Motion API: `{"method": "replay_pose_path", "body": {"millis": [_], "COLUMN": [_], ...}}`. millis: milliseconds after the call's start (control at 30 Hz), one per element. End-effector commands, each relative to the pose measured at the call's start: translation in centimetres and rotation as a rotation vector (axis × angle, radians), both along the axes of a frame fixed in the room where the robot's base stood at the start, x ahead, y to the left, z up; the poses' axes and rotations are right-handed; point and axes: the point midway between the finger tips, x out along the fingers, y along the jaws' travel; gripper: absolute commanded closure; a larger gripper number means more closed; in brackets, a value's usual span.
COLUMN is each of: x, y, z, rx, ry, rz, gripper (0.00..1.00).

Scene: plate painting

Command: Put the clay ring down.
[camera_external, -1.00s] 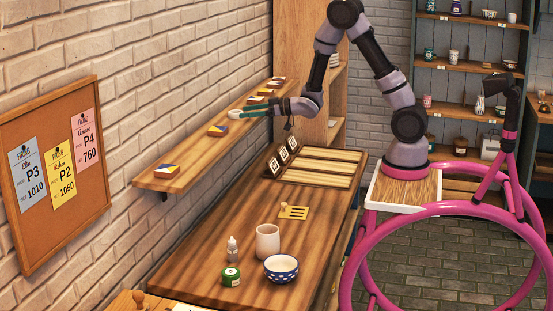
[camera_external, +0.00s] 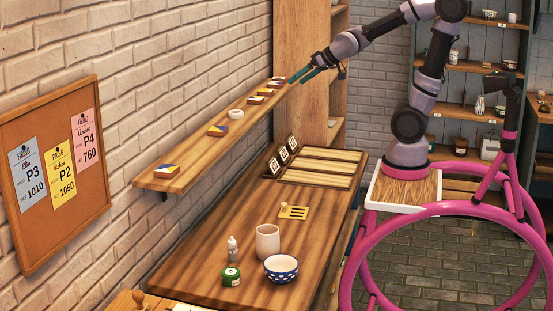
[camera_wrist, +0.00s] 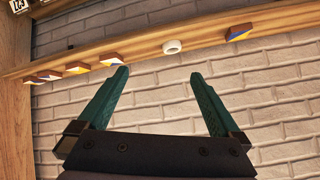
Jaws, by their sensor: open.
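The clay ring (camera_external: 236,114) is small and white. It rests on the wooden wall shelf (camera_external: 190,172), between painted tiles. In the wrist view the ring (camera_wrist: 172,47) lies beyond the fingertips, near the shelf edge. My gripper (camera_external: 304,76) is open and empty, up and to the right of the ring, near the far end of the shelf. In the wrist view its two teal fingers (camera_wrist: 160,82) stand wide apart with nothing between them. The gripper is clear of the ring.
On the table below stand a beige cup (camera_external: 267,242), a dotted bowl (camera_external: 281,268), a green jar (camera_external: 231,277) and a small bottle (camera_external: 232,248).

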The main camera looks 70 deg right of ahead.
Motion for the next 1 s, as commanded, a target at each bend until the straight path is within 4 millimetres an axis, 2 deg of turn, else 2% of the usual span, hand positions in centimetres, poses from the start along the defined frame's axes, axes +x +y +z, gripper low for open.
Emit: {"method": "replay_pose_path", "body": {"millis": [33,100,200,300,400,500,867,967,1000], "x": [-2.4,-5.8,-10.0,-13.0,-14.6,-15.2,-15.1,-14.0,-12.9], "y": [0.9,2.2,4.0,5.4,6.1,6.4,6.3,5.5,4.7], "z": [1.1,1.7,2.3,2.6,2.7,2.7,2.7,2.6,2.5], "rx": [0.033,0.08,0.14,0.18,0.204,0.212,0.211,0.186,0.162], "ry": [0.03,0.095,0.171,0.225,0.256,0.269,0.269,0.254,0.24], "rz": [0.002,0.012,0.031,0.051,0.062,0.067,0.064,0.047,0.034], "gripper": [0.0,0.0,0.0,0.0,0.0,0.0,0.0,0.0,0.0]}}
